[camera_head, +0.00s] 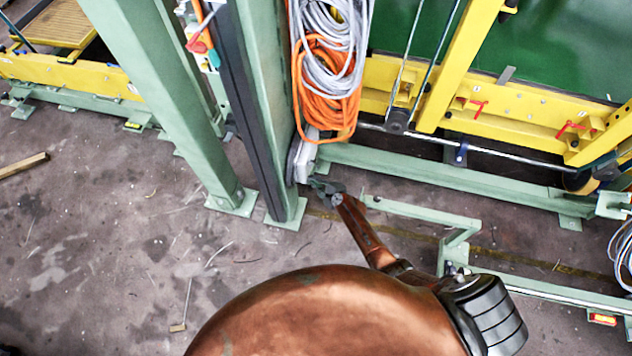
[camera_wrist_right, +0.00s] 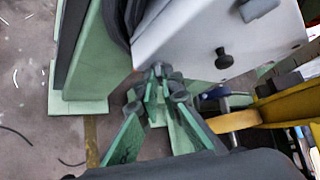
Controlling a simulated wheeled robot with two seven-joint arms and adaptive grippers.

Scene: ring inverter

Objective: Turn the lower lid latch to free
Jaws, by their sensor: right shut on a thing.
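A pale grey box (camera_head: 304,155) is fixed low on the green post in the head view, and its light face (camera_wrist_right: 215,35) fills the upper part of the right wrist view. My right gripper (camera_head: 318,184) reaches the box's lower end. In the right wrist view, my right gripper's fingertips (camera_wrist_right: 158,72) are together at the box's lower left corner, shut on a small dark part that looks like the lower lid latch. The fingers mostly hide it, so its turn angle cannot be told. A black knob (camera_wrist_right: 223,58) stands out from the box face, apart from the fingers. My left gripper is not in view.
Orange cable (camera_head: 325,90) and grey cable (camera_head: 332,25) hang in coils above the box. A green post (camera_head: 265,100) stands at its left. A low green rail (camera_head: 425,214) runs right of my right gripper. The floor at left is mostly clear.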

